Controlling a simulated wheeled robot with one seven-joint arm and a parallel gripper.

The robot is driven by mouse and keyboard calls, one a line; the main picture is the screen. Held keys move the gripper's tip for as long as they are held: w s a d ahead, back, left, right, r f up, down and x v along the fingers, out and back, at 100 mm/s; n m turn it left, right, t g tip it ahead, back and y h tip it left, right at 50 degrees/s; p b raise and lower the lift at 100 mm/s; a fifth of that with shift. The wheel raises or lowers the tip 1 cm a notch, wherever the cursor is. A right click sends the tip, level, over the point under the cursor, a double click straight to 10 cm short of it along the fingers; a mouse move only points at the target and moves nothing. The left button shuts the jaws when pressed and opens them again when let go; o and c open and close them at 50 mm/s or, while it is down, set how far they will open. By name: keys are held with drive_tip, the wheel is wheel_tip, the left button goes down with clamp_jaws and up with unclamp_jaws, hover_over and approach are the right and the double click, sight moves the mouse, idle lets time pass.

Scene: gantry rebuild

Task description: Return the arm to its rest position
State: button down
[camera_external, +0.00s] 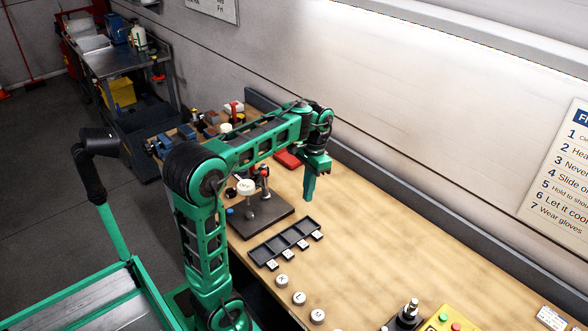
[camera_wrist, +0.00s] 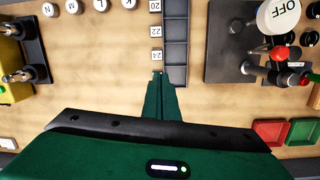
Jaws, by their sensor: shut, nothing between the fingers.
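My green arm reaches out over the wooden bench (camera_external: 400,235) in the external view. My gripper (camera_external: 309,197) points down above the bench, behind the dark compartment tray. In the wrist view my gripper (camera_wrist: 160,78) has its green fingers together with nothing between them.
A dark tray (camera_external: 284,243) with numbered tiles and several round lettered pieces (camera_external: 299,298) lie on the bench. A dark stand with an OFF disc (camera_wrist: 280,15) is beside the tray. Red (camera_wrist: 270,132) and green (camera_wrist: 303,131) bins stand nearby. The bench's right middle is clear.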

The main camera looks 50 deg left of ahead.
drive_tip(key=s+d+f+m, duration=0.1)
drive_tip(key=s+d+f, duration=0.2)
drive_tip(key=s+d, duration=0.2)
drive_tip(key=s+d+f+m, duration=0.1)
drive_tip(key=s+d+f, duration=0.3)
drive_tip(key=s+d, duration=0.1)
drive_tip(key=s+d+f+m+t, duration=0.1)
drive_tip(key=s+d+f, duration=0.3)
drive_tip(key=s, duration=0.3)
drive_tip(key=shift+s+d+m, duration=0.1)
drive_tip(key=shift+d+m, duration=0.2)
drive_tip(key=shift+d, duration=0.6)
drive_tip(key=s+d+f, duration=0.1)
drive_tip(key=s+f, duration=0.3)
drive_tip(key=s, duration=0.2)
drive_tip(key=shift+d+f+m+t+y, duration=0.15)
drive_tip(key=shift+f+m+t+y, duration=0.15)
drive_tip(key=shift+m+t, duration=0.1)
drive_tip(key=shift+r, duration=0.1)
drive_tip(key=shift+w+f, duration=0.3)
drive_tip(key=shift+w, duration=0.45)
drive_tip(key=shift+s, duration=0.1)
